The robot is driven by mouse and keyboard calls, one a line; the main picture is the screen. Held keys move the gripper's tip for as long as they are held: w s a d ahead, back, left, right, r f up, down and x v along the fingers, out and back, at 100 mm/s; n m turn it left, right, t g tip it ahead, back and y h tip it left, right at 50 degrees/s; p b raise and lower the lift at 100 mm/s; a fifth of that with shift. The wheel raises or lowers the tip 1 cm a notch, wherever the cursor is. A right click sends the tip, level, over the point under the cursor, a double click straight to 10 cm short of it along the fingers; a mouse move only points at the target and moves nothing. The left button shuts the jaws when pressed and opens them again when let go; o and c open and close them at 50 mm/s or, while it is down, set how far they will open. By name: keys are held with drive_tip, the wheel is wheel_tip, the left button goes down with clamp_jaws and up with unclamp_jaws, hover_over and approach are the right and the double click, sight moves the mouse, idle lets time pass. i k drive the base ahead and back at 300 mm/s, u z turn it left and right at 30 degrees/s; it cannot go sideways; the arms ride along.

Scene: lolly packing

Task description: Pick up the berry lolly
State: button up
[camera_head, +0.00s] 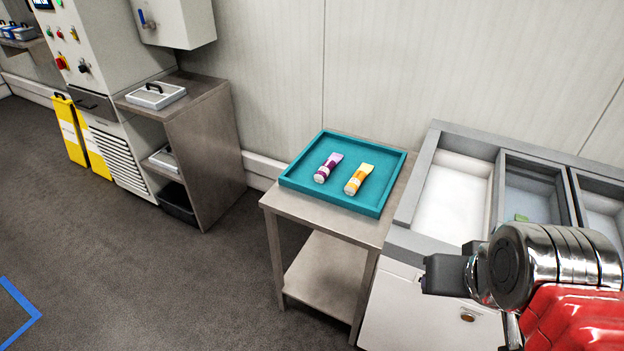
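Two wrapped lollies lie apart in a teal tray on a small metal table. The left one has a purple and white wrapper and looks like the berry lolly (328,167). The other is an orange and white lolly (358,179) to its right. The teal tray (377,202) has a low rim. My gripper (443,274) is at the lower right, in front of the grey bins and well apart from the tray. Its fingers look dark and are seen from the side, so I cannot tell whether they are open. No lolly shows at it.
Grey-rimmed bins (408,207) stand right of the table; a small green item (521,217) lies in the middle one. A shelf unit (213,150) with a lidded pan (156,95) stands left.

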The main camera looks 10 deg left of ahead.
sight(324, 172)
drive_tip(key=u, duration=0.45)
drive_tip(key=k, duration=1)
drive_tip(key=u, duration=0.75)
drive_tip(key=i, duration=2.25)
drive_tip(key=z, duration=0.1)
